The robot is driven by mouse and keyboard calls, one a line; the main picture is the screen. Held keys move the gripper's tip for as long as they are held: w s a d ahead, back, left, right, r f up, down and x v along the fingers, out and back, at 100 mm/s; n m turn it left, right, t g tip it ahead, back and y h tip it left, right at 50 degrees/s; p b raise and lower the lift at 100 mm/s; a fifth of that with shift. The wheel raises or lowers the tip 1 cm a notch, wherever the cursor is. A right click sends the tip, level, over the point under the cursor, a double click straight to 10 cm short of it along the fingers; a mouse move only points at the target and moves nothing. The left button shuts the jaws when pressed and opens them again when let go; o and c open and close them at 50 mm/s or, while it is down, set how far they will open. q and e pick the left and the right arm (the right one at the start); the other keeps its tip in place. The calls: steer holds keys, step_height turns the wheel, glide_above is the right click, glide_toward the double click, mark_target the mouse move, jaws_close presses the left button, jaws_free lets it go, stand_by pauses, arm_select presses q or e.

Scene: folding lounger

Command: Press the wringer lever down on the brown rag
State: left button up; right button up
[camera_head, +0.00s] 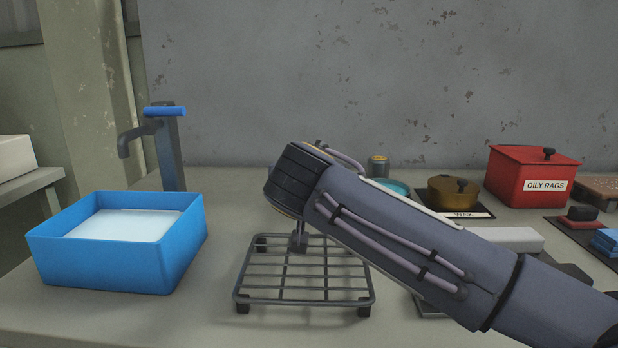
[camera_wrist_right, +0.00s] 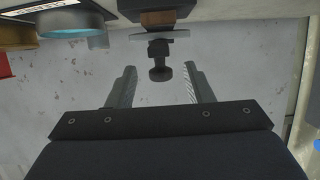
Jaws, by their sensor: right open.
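In the right wrist view a dark round knob (camera_wrist_right: 160,74) stands on a short stem from a grey plate (camera_wrist_right: 160,35). The plate lies against a brown block-like piece (camera_wrist_right: 158,18), which looks like the rag, on a dark base (camera_wrist_right: 150,5). My right gripper (camera_wrist_right: 161,86) is open and empty. Its fingers appear on either side of the knob, with gaps; I cannot tell whether they are level with it in depth. In the head view my right forearm and wrist hide the wringer and most of the gripper. My left gripper is not in view.
A wire rack (camera_head: 303,275) stands below my wrist. A blue basin (camera_head: 120,245) of liquid and a tap (camera_head: 165,145) are at left. A teal tin (camera_head: 397,187), brown wax pot (camera_head: 452,192) and red oily-rags box (camera_head: 530,175) stand at right. A wall closes the back.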

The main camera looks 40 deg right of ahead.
steer(key=p+v, duration=0.1)
steer(key=v, duration=0.4)
steer(key=shift+s+a, duration=0.2)
steer(key=shift+c, duration=0.2)
